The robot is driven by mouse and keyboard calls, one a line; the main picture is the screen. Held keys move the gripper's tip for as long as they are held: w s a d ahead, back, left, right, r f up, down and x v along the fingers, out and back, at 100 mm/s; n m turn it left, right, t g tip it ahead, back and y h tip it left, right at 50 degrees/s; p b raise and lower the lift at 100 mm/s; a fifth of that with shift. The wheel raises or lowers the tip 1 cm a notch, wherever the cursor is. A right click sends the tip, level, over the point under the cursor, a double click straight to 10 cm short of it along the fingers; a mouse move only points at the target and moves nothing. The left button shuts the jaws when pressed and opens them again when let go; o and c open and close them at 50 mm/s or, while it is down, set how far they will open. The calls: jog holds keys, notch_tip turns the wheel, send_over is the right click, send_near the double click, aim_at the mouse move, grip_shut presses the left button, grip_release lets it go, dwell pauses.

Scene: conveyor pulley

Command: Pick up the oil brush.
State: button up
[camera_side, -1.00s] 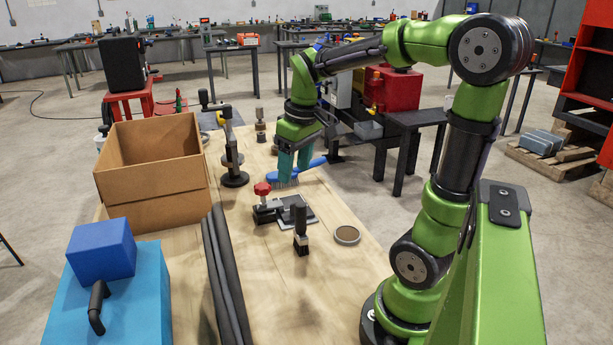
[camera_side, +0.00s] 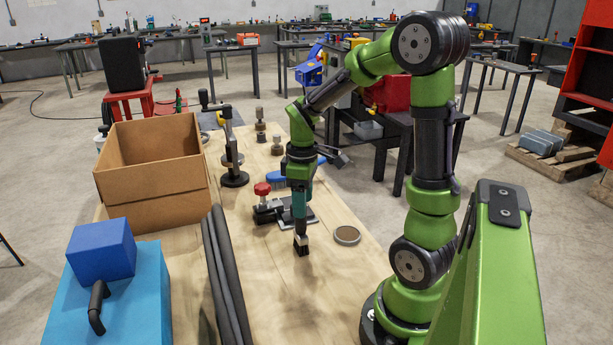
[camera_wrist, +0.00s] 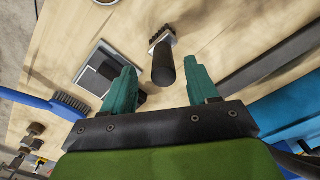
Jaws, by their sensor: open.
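The oil brush (camera_side: 301,246), dark-handled with a light collar and black bristles, stands upright on the wooden table. In the wrist view its black handle (camera_wrist: 164,68) points up toward me and its bristle end shows beyond. My gripper (camera_side: 299,214) points down right above it, and its teal fingers hide the upper handle in the side view. In the wrist view my open gripper (camera_wrist: 163,77) has one finger on each side of the handle's line, with gaps on both sides. I cannot tell how far the fingertips reach down along the handle.
A red-knobbed clamp on a metal plate (camera_side: 262,190) sits just behind. A blue wire brush (camera_wrist: 68,104) lies farther back. A round disc (camera_side: 347,235) lies to the right. Dark tubes (camera_side: 222,275) and a cardboard box (camera_side: 155,195) are left. The table front is clear.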

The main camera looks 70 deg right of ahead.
jog(key=f, duration=0.5)
jog(key=shift+w+a+f, duration=0.15)
jog(key=shift+a+f, duration=0.1)
jog(key=shift+f, duration=0.1)
grip_shut()
jog(key=shift+r, duration=5.1)
